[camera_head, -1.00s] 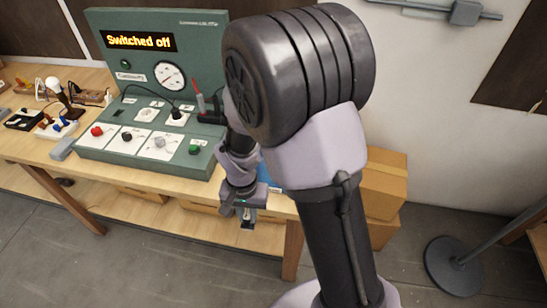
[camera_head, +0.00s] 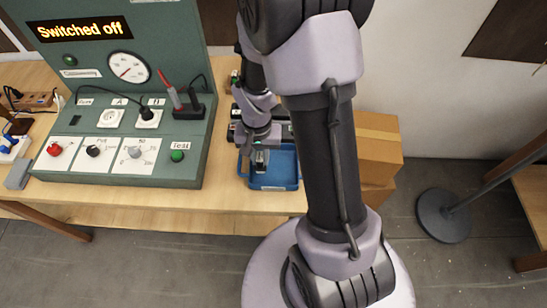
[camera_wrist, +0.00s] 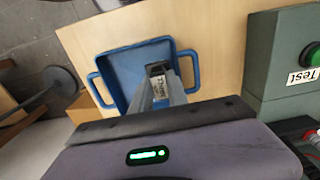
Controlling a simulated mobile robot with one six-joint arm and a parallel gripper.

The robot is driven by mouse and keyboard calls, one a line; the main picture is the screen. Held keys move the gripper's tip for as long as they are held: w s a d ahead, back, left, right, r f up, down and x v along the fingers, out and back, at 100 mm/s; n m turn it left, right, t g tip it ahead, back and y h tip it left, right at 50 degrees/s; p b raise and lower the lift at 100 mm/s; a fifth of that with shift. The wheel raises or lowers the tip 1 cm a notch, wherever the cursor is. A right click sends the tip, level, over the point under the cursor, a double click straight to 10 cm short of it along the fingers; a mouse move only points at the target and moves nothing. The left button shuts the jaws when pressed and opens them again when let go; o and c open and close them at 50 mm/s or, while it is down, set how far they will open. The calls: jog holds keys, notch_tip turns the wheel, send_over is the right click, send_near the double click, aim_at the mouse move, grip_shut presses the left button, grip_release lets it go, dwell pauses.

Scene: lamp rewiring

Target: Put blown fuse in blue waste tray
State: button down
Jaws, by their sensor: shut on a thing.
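The blue waste tray (camera_head: 285,182) stands on the wooden bench, right of the green test panel. It also shows in the wrist view (camera_wrist: 117,68), with a loop handle at each side. My gripper (camera_head: 260,163) points down over the left part of the tray. In the wrist view my gripper (camera_wrist: 160,82) is shut on a small dark piece with a pale printed label, the fuse (camera_wrist: 156,70), at the fingertips. The fingers hide part of it. I cannot tell whether it touches the tray floor. The visible tray floor is bare.
The green test panel (camera_head: 122,160) reads "Switched off" and carries knobs, a dial and probes. Its Test knob (camera_wrist: 312,55) is near my gripper's right side in the wrist view. Cardboard boxes (camera_head: 378,150) stand beyond the bench's right end. Bare bench lies in front of the tray.

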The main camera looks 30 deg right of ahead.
jog(key=d, duration=0.4)
jog(key=shift+s+d+f, duration=0.25)
jog(key=shift+d+f, duration=0.1)
jog(key=shift+f, duration=0.05)
jog(key=shift+f+b, duration=0.85)
jog(key=shift+f, duration=0.85)
jog(key=c, duration=1.3)
grip_release()
jog(key=shift+w, duration=0.1)
jog(key=shift+a, duration=0.1)
notch_tip(320, 180, up, 12)
jog(key=p, duration=0.4)
notch_tip(320, 180, up, 21)
jog(key=n+t+y, duration=0.2)
jog(key=t, duration=0.4)
send_over(261, 160)
jog(key=s+a, duration=1)
jog(key=s, duration=0.1)
jog(key=shift+w+f, duration=0.15)
jog(key=shift+w, duration=0.05)
